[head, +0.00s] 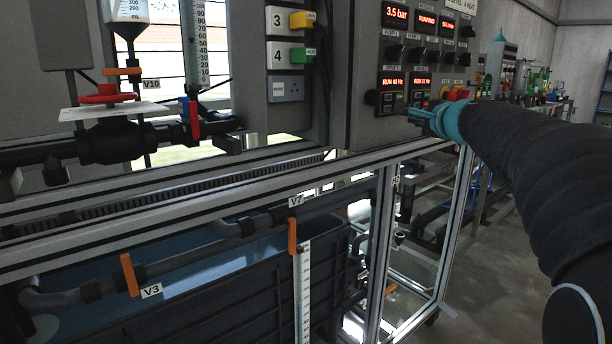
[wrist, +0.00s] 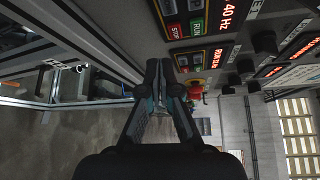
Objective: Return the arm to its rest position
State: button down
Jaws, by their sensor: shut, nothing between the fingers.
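My arm, in a dark ribbed sleeve, reaches in from the right side of the head view. My gripper (head: 418,114), with a teal collar, is in front of the lower part of the grey control panel (head: 364,60). In the wrist view my gripper (wrist: 162,66) has its fingertips close together, with nothing held between them. The panel's red-lit displays and its red and green buttons (wrist: 184,29) are above and right of the fingertips there. I cannot tell the exact gap between the fingers and the panel.
An aluminium frame (head: 380,240) carries the panel and pipework. Orange valve handles V3 (head: 130,274) and V7 (head: 292,236) stick out at a dark tank (head: 230,300). A red valve handle (head: 108,93) is at upper left. Bare floor (head: 495,260) lies right of the frame.

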jog(key=s+a+f+n+g+y, duration=0.1)
jog(key=s+a+f+n+g, duration=0.2)
jog(key=s+a+f+n, duration=0.55)
jog(key=s+a+f+n+g+y, duration=0.1)
jog(key=s+a+f+n+g, duration=0.4)
jog(key=s, duration=0.6)
jog(key=s+d+f+n+g+h, duration=0.1)
jog(key=s+f+n+h, duration=0.1)
jog(key=s+f, duration=0.7)
jog(key=s+d+f+n+g+h, duration=0.1)
jog(key=s+d+f+n+g, duration=0.1)
jog(key=s+f, duration=0.7)
jog(key=shift+s+n+h, duration=0.4)
jog(key=shift+s+n, duration=0.45)
jog(key=shift+s, duration=0.4)
